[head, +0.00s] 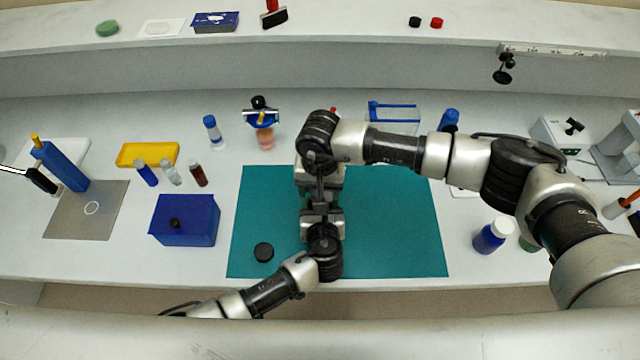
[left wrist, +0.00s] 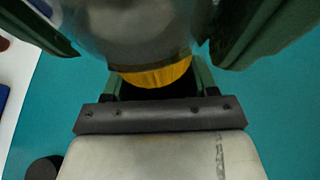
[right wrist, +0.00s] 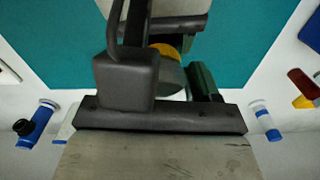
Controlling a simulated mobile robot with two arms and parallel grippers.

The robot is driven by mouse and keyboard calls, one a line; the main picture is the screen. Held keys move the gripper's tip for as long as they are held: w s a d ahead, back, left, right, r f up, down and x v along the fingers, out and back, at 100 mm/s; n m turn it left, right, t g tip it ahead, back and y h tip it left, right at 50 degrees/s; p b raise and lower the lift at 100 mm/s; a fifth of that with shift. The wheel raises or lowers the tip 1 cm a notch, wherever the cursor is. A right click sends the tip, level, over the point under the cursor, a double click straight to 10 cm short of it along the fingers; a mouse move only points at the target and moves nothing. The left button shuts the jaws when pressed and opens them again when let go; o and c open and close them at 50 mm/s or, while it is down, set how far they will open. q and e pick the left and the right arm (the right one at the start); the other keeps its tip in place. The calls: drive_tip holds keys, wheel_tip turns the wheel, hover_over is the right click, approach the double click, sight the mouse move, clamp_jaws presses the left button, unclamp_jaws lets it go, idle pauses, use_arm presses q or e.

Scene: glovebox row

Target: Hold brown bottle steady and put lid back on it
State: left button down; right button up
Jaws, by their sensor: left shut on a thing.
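My two grippers meet over the teal mat (head: 390,230), and the bottle is hidden behind them in the head view. My left gripper (head: 321,207) comes up from the front. In the left wrist view an amber-yellow band (left wrist: 155,75), seemingly the brown bottle, sits between its fingers, with a grey rounded piece (left wrist: 130,30) beside it. My right gripper (head: 318,178) is right behind and above. The right wrist view shows the same grey piece (right wrist: 171,78) by a green finger; whether this gripper holds it cannot be told. A black round lid (head: 263,251) lies on the mat at front left.
A blue box (head: 185,222) stands left of the mat, with small vials (head: 171,172) behind it. A blue bottle with a white cap (head: 490,236) stands at right. A yellow tray (head: 148,154) lies at back left. The mat's right part is clear.

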drive_tip(key=o, duration=0.3)
drive_tip(key=shift+r, duration=0.1)
drive_tip(key=shift+r, duration=2.2)
drive_tip(key=shift+c, duration=0.2)
drive_tip(key=r+n, duration=0.1)
drive_tip(key=n, duration=0.1)
drive_tip(key=shift+w+r+n, duration=0.1)
drive_tip(key=shift+r+n, duration=0.1)
drive_tip(key=shift+n, duration=0.2)
drive_tip(key=n, duration=0.1)
drive_tip(key=r+n, duration=0.1)
drive_tip(key=n, duration=0.1)
